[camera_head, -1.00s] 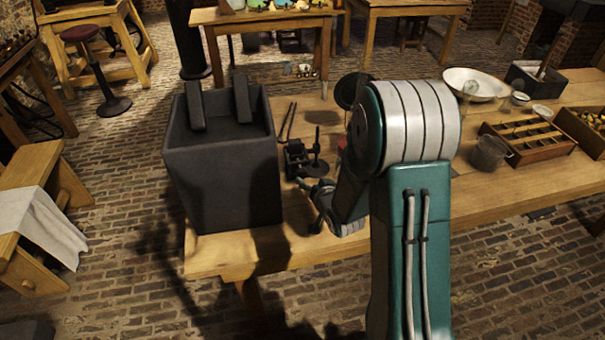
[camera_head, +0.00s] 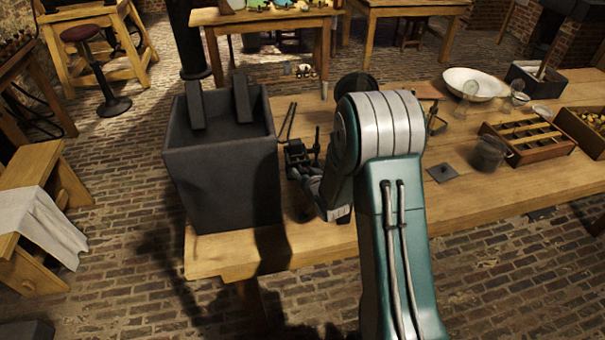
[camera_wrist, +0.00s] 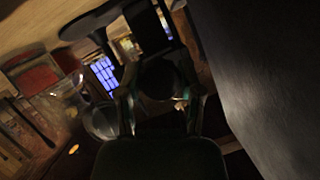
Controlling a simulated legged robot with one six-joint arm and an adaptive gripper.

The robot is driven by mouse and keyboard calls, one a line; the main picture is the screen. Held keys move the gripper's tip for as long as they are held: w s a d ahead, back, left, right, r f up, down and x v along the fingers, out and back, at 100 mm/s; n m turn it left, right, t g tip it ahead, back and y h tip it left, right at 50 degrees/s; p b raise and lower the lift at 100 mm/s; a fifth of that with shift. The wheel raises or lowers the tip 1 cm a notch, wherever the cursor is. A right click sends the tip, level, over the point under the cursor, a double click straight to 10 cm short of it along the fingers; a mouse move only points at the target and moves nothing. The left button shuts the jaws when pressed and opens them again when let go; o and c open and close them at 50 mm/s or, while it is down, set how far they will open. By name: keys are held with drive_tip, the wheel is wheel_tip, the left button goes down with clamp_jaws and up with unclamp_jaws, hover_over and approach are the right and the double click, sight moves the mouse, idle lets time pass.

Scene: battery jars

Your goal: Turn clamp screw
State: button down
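A small dark clamp (camera_head: 300,156) with an upright post stands on the wooden bench, close to the right side of the tall dark jar (camera_head: 222,180). Its screw cannot be made out clearly in the head view. My gripper (camera_head: 307,174) is low at the near side of the clamp, partly hidden by my own arm. In the wrist view, the fingers of my gripper (camera_wrist: 160,88) are in deep shadow, with a dark rounded shape between them. A dark block, likely part of the clamp (camera_wrist: 147,25), lies just beyond the fingertips. Whether the fingers touch anything is unclear.
The jar's wall (camera_wrist: 275,85) fills the right of the wrist view, close beside my gripper. On the bench to the right are a metal mug (camera_head: 490,153), a divided wooden tray (camera_head: 545,152) and a white basin (camera_head: 473,84). The bench's front edge (camera_head: 230,270) is near.

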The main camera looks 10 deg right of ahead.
drive_tip(key=shift+n+h, duration=0.4)
drive_tip(key=shift+n, duration=0.1)
drive_tip(key=shift+c, duration=1.2)
unclamp_jaws()
drive_tip(key=v, duration=1.2)
drive_tip(key=shift+w, duration=0.1)
